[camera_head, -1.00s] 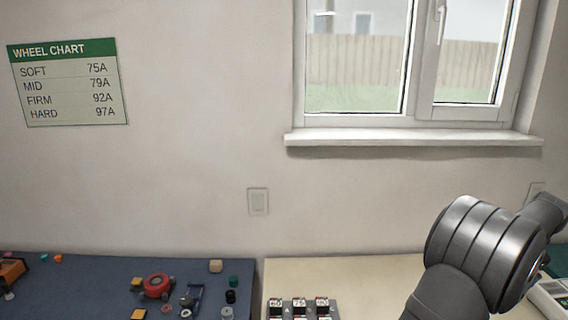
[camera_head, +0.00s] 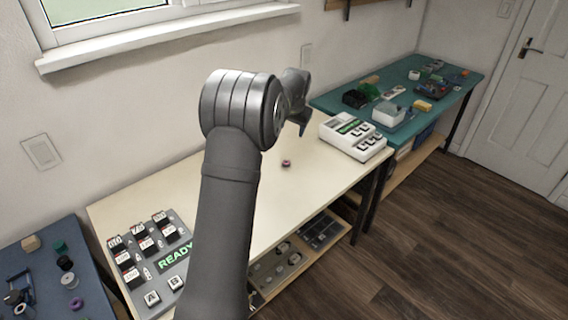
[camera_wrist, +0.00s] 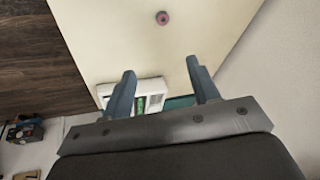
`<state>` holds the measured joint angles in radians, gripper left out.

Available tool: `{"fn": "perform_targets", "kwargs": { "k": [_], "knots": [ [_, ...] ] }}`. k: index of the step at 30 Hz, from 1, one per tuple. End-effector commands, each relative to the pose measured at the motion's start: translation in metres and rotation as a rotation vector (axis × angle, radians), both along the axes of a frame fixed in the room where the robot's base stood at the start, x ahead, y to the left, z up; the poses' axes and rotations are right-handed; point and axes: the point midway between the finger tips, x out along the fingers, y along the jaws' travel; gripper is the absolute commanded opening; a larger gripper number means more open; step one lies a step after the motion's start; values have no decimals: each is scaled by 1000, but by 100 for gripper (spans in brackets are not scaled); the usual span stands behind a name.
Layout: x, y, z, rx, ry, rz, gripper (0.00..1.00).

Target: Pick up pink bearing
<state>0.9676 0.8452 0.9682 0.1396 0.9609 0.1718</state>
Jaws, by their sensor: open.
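A small pinkish-purple ring, the likely pink bearing (camera_head: 286,163), lies on the cream tabletop (camera_head: 250,205) near its middle. In the wrist view the bearing (camera_wrist: 162,18) is near the top edge, beyond the fingertips. My gripper (camera_wrist: 161,68) has its two blue fingers spread with nothing between them. The head view shows part of my gripper (camera_head: 302,127) above the table, up and to the right of the bearing and apart from it; my arm hides some of the tabletop.
A white device with buttons (camera_head: 352,137) stands at the cream table's right end. A keyed panel reading READY (camera_head: 150,255) is at its left end. A teal table (camera_head: 440,103) with several items is at right, a blue table (camera_head: 50,285) at left. The tabletop around the bearing is clear.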

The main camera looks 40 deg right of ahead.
Motion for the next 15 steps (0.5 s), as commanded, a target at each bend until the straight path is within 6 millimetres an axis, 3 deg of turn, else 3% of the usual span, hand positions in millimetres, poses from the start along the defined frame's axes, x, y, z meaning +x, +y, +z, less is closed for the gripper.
{"fn": "perform_targets", "kwargs": {
  "k": [1,6,15],
  "knots": [
    [8,0,-18,-31,31,83,55],
    [22,-2,-53,-125,107,303,55],
    [34,-11,-93,-154,134,377,55]
  ]
}}
